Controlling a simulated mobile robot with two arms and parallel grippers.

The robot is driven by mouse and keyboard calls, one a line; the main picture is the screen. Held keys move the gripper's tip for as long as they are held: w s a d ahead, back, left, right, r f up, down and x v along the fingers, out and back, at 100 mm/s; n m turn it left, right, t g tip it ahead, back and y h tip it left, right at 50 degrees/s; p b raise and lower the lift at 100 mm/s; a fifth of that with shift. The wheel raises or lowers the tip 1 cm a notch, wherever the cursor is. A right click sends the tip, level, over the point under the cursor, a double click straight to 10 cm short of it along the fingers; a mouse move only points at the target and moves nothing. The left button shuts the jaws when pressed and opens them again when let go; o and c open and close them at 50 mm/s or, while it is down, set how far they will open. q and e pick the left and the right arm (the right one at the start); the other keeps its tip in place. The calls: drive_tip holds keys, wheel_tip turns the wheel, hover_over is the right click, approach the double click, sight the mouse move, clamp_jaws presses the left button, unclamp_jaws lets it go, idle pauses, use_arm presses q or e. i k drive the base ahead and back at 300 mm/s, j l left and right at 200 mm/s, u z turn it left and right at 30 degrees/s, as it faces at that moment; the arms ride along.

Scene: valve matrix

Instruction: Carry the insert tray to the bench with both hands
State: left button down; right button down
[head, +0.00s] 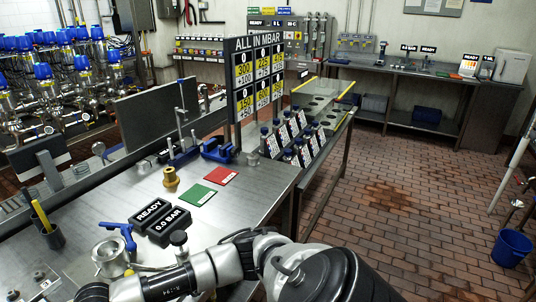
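What looks like the insert tray is a grey plate with round holes (318,99) and a yellow bar along each side. It lies on a steel stand beyond the near bench, right of the number board. The board and a rack of bottles partly hide its near left part. A steel bench (262,182) fills the foreground, and another bench (425,74) runs along the back wall. One of my arms crosses the bottom of the view, over the near bench. No gripper fingers show, and neither gripper is seen at the tray.
The near bench holds black READY and 0.0 BAR blocks (161,221), a brass fitting (171,179), green and red cards, and a blue vise (218,150). The number board (258,75) stands at its far edge. Brick floor (400,190) is open at right; a blue bucket (512,247) stands there.

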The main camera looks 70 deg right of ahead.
sight(253, 193)
drive_tip(key=k+l+z, duration=0.2)
drive_tip(key=k, duration=0.65)
drive_tip(key=z, duration=1.15)
drive_tip(key=i+l+z, duration=0.1)
drive_tip(key=i+z, duration=0.2)
drive_tip(key=i, duration=1.8)
drive_tip(key=l, duration=0.1)
